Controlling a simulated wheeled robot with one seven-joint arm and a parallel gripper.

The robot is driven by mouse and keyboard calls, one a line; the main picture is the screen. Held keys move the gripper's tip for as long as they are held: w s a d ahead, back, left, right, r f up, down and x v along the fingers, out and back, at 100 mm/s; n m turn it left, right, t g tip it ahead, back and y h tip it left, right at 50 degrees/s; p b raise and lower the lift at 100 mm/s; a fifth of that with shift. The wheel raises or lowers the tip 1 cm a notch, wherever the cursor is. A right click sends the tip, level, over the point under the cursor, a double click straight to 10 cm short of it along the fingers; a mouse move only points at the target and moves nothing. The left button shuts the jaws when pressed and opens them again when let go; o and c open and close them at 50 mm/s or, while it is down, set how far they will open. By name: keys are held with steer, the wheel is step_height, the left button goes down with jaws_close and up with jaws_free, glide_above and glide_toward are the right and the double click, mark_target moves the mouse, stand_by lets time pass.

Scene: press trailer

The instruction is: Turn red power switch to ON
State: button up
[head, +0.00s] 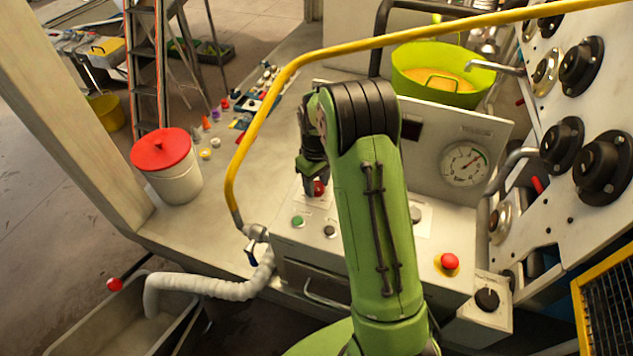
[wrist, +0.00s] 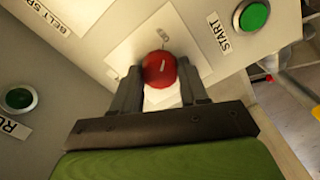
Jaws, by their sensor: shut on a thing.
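The red power switch (wrist: 160,70) is a round red knob on a pale plate, with a small light mark on its face. In the wrist view my gripper (wrist: 160,86) has a finger on each side of the knob and is shut on it. The mark on the knob runs slightly tilted. In the head view the red knob (head: 317,188) shows just under my gripper (head: 313,182), at the left of the control panel. My arm hides part of the panel.
A red mushroom button (head: 450,261) and a gauge (head: 465,164) are on the panel's right. A yellow rail (head: 262,115) curves around the panel's left side.

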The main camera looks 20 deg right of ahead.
mark_target(316, 186)
steer(key=m+b, duration=0.1)
steer(key=m, duration=0.7)
steer(key=shift+m+b, duration=0.3)
steer(key=shift+b, duration=0.1)
steer(key=m, duration=0.4)
steer(key=shift+m+b, duration=0.3)
steer(key=shift+b, duration=0.1)
steer(key=shift+m+b, duration=0.3)
steer(key=shift+m, duration=1.6)
steer(key=o, duration=1.1)
steer(key=shift+c, duration=0.2)
step_height(316, 186, up, 16)
steer(key=p, duration=0.1)
steer(key=shift+p, duration=0.3)
